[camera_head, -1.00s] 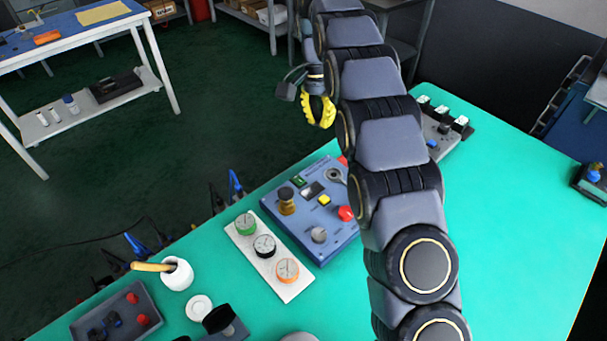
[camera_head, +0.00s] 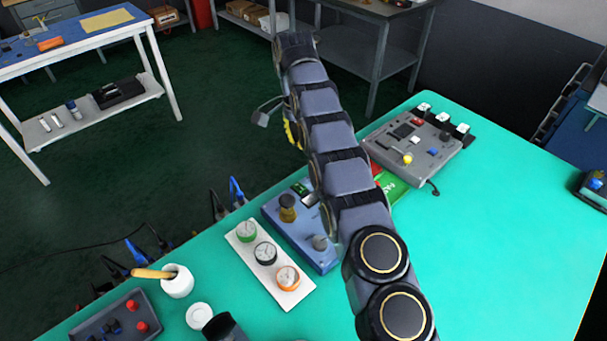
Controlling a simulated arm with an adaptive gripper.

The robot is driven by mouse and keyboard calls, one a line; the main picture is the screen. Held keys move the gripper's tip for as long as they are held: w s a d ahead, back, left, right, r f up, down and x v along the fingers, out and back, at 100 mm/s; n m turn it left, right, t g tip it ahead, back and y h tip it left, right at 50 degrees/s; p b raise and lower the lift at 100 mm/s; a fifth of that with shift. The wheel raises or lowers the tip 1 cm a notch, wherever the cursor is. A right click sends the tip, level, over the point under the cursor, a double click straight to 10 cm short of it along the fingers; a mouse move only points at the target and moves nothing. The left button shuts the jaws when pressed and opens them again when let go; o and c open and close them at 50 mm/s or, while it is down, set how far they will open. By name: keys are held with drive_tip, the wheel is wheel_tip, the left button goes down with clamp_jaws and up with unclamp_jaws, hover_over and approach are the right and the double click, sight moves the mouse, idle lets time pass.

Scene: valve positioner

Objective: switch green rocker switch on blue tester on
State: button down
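The blue tester (camera_head: 279,216) lies on the turquoise table, partly hidden behind my arm. Its green rocker switch (camera_head: 300,187) shows near its far left corner, by a brass-coloured knob (camera_head: 287,207). I cannot tell the switch's position at this size. A grey knob (camera_head: 320,242) shows near the front. The tester's right side is covered by my arm. My gripper (camera_head: 291,134) is up beyond the tester, and only a bit of its yellow part shows beside the arm. Its fingers are mostly hidden, so I cannot tell if it is open.
A white plate with three dials (camera_head: 246,252) lies left of the tester. A grey control box (camera_head: 383,137) stands to the right, with a green item (camera_head: 394,188) before it. A white pot (camera_head: 178,282) stands at the left. The table's right part is clear.

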sight(305, 190)
drive_tip(key=f, duration=0.4)
drive_tip(key=s+d+f, duration=0.1)
drive_tip(key=f, duration=0.8)
drive_tip(key=shift+s+d, duration=0.15)
drive_tip(key=shift+s, duration=0.05)
drive_tip(key=shift+f, duration=0.4)
drive_tip(key=shift+s+d+f, duration=0.1)
drive_tip(key=shift+f, duration=0.05)
drive_tip(key=shift+f+t+y, duration=0.15)
drive_tip(key=shift+t+y, duration=0.15)
drive_tip(key=shift+r, duration=0.75)
